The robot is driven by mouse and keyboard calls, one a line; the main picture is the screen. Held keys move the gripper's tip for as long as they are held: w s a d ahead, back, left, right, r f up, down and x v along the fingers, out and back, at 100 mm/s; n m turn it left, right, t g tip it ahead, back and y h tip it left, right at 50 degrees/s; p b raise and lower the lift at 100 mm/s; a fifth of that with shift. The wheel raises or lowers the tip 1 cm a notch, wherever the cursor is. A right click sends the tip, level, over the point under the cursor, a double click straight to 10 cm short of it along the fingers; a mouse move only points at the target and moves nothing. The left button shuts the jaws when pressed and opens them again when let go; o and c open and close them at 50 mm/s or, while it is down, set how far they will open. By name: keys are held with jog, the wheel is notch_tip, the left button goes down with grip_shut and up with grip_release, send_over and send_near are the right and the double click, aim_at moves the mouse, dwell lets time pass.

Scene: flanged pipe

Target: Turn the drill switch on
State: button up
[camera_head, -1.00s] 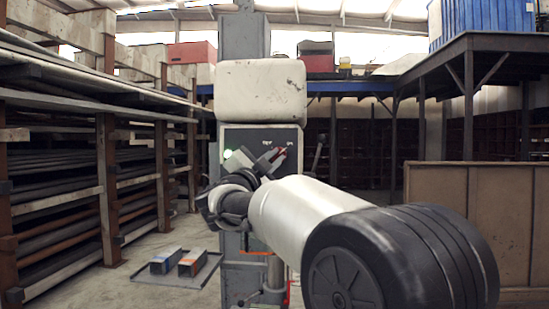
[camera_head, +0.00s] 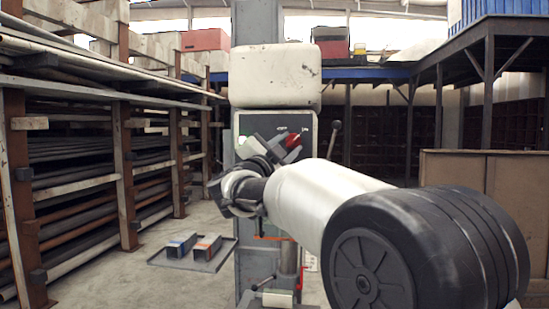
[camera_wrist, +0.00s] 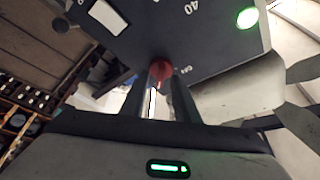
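The drill (camera_head: 275,75) stands ahead as a grey column with a worn off-white head. Below that head is its dark control panel (camera_head: 275,122). A red switch knob (camera_head: 292,140) is on the panel's right part, and a green light (camera_head: 241,141) glows on the left. In the wrist view the red knob (camera_wrist: 160,70) shows at the fingertips, with the lit green light (camera_wrist: 247,17) at upper right. My arm hides the lower panel.
Racks of pipes (camera_head: 80,170) line the left side. A floor tray with two small blocks (camera_head: 195,248) lies left of the drill. A brown panel (camera_head: 490,185) stands at right. A dark-knobbed lever (camera_head: 334,135) sticks up at the drill's right side.

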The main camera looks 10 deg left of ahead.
jog(key=b+v, duration=0.1)
jog(key=v, duration=1.5)
jog(key=shift+s, duration=0.3)
jog(key=s+d+f+n+g+y, duration=0.7)
jog(key=s+d+f+n+g, duration=0.65)
jog(key=s+d+f, duration=1.45)
notch_tip(320, 180, up, 13)
jog(key=w+a+p, duration=0.2)
jog(key=p, duration=1.2)
jog(key=shift+w+g, duration=0.15)
jog(key=shift+g, duration=0.2)
